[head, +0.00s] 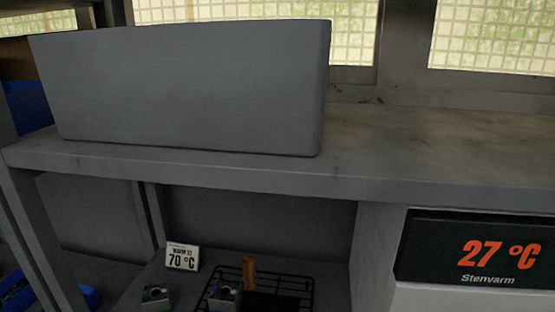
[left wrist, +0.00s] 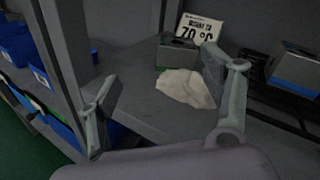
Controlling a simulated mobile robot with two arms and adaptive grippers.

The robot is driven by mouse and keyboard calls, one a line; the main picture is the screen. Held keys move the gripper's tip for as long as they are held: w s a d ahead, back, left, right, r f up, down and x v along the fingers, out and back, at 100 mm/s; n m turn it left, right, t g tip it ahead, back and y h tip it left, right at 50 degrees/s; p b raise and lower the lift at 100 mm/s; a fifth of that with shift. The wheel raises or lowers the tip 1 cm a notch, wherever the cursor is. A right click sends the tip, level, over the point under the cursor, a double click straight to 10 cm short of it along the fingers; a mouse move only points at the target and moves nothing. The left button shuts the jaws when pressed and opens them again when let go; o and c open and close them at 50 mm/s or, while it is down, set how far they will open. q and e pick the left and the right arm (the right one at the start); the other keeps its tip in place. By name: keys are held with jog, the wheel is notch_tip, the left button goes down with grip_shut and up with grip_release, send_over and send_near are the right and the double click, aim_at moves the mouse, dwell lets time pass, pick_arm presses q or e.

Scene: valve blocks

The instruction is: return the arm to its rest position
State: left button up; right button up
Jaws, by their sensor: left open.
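My left gripper (left wrist: 163,70) shows in the left wrist view with its two fingers spread wide and nothing held between them. Beyond the fingers, a crumpled pale cloth (left wrist: 184,89) lies on the grey lower shelf. A grey metal block (left wrist: 177,53) stands just behind the cloth, and a second block (left wrist: 297,70) is at the right. In the head view, two small blocks (head: 156,297) (head: 223,297) show at the bottom edge. Neither arm shows in the head view, and my right gripper is in neither view.
A large grey bin (head: 190,90) stands on the upper worktop (head: 430,150); the worktop right of it is clear. Below are a 70 °C sign (head: 182,257), a black wire rack (head: 295,284) with a brown-handled item (head: 249,272), and a 27 °C display (head: 480,255). Blue bins (left wrist: 50,72) sit left.

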pick_arm(q)
jog(key=s+f+n+g+h, duration=0.1)
jog(key=s+f+n+g, duration=0.65)
jog(key=n, duration=0.95)
jog(key=s+d+f+n+g+h, duration=0.4)
jog(key=s+d+n+g+h, duration=0.15)
jog(key=s+d+n, duration=0.45)
notch_tip(320, 180, down, 27)
jog(key=s+m, duration=0.1)
jog(key=s+a+f+g, duration=0.1)
jog(key=s+a+f, duration=0.1)
jog(key=s+f, duration=1.3)
jog(key=shift+s+a+m+g, duration=0.2)
jog(key=shift+s+m+g, duration=0.1)
jog(key=shift+s+g, duration=0.15)
jog(key=shift+f, duration=0.1)
